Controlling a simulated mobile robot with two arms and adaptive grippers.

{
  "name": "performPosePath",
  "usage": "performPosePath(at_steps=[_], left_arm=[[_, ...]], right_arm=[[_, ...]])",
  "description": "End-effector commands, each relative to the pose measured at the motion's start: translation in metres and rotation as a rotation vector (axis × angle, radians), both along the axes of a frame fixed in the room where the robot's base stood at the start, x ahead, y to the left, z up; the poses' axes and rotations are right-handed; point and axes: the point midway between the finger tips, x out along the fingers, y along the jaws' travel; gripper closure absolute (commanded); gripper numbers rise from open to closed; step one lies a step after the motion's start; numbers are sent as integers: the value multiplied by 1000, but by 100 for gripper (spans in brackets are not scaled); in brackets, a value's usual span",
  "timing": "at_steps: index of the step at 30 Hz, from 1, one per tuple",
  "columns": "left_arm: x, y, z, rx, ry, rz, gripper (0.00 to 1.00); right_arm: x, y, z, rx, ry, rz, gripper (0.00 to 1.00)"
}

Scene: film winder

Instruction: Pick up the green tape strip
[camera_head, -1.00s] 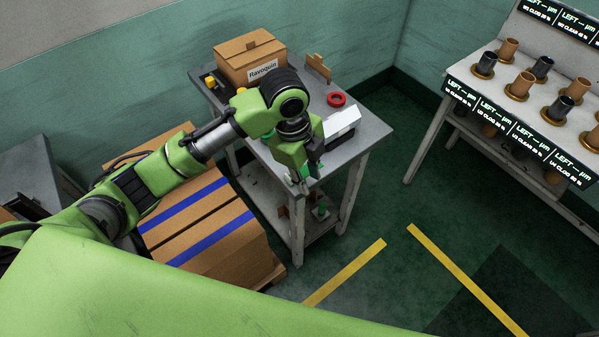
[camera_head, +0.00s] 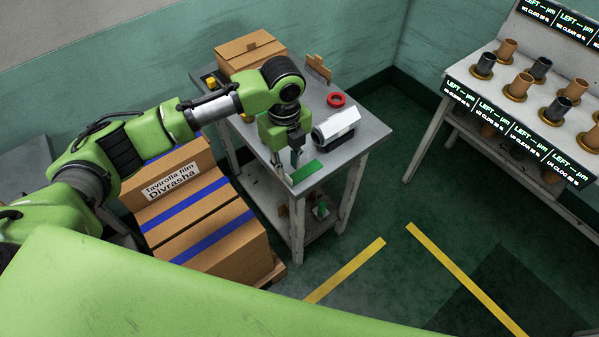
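The green tape strip (camera_head: 305,171) lies flat near the front edge of the grey table (camera_head: 371,133). My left gripper (camera_head: 288,163) points down just left of and behind the strip. Its dark fingers look apart, with nothing seen between them. I cannot tell how high the fingertips are above the table. My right gripper is out of view.
A white device (camera_head: 337,124), a red ring (camera_head: 336,100) and a cardboard box (camera_head: 250,54) stand on the table. Cardboard boxes with blue bands (camera_head: 213,228) are stacked left of it. A rack of spools (camera_head: 523,84) stands at the right.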

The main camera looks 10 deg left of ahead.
Motion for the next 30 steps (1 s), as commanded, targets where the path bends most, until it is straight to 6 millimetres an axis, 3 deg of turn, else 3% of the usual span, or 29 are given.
performPosePath(at_steps=[10,19,20,23,30], left_arm=[[3,-1,-44,1,2,2,76],[3,-1,-52,0,-1,1,76],[3,-1,-52,0,-1,1,78],[3,-1,-52,0,-1,1,100],[3,-1,-52,0,-1,1,100]], right_arm=[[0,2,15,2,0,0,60],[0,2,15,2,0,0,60],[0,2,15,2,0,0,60],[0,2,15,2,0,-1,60],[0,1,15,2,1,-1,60]])
